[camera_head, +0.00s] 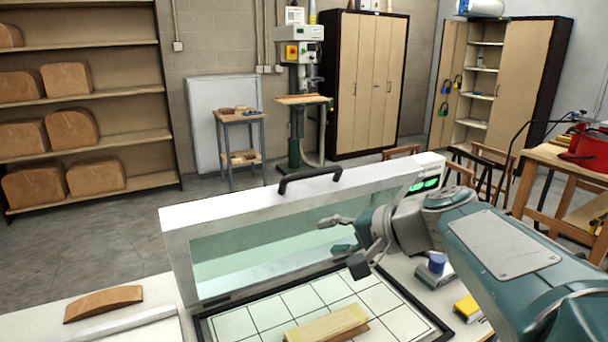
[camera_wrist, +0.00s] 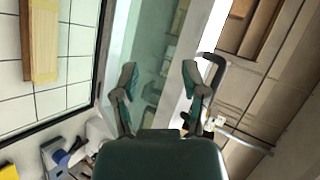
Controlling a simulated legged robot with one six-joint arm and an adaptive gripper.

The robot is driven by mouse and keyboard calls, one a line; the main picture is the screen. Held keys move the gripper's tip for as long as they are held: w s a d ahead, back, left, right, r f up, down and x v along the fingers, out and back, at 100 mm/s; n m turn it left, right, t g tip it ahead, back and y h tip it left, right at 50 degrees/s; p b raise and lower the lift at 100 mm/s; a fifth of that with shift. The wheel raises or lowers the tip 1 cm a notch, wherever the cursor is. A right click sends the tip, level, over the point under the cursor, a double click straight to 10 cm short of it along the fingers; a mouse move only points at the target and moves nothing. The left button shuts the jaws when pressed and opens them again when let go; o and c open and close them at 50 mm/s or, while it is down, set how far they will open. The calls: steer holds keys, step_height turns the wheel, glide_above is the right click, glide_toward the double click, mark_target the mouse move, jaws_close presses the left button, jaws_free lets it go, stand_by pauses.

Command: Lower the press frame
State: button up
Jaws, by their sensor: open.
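The press frame (camera_head: 190,215) is white with a clear greenish panel and stands raised, tilted up at the back of the press bed. A black handle (camera_head: 310,175) is on its top edge; it also shows in the wrist view (camera_wrist: 217,68), right of my fingers. My gripper (camera_head: 346,243) is open and empty in front of the panel, below and right of the handle. In the wrist view my fingers (camera_wrist: 160,73) are spread, with the frame's edge beyond them. The white-tiled press bed (camera_head: 235,325) has a black rim and carries a pale wooden strip stack (camera_head: 328,325).
A curved wooden piece (camera_head: 104,303) lies on the white table at left. A blue-topped item (camera_head: 436,264) and a yellow box (camera_head: 468,308) are right of the bed. A green display (camera_head: 425,183) sits at the frame's right end. Shelves and cabinets stand farther back.

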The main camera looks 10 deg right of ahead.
mark_target(316, 175)
steer(key=w+d+r+m+t+y, duration=0.2)
steer(key=w+d+r+m+t, duration=0.15)
steer(key=w+d+r, duration=0.35)
steer(key=shift+n+t, duration=0.25)
steer(key=x, duration=1.2)
steer(key=shift+s+a+f, duration=0.1)
steer(key=shift+s+f, duration=0.15)
steer(key=shift+f, duration=0.1)
jaws_close()
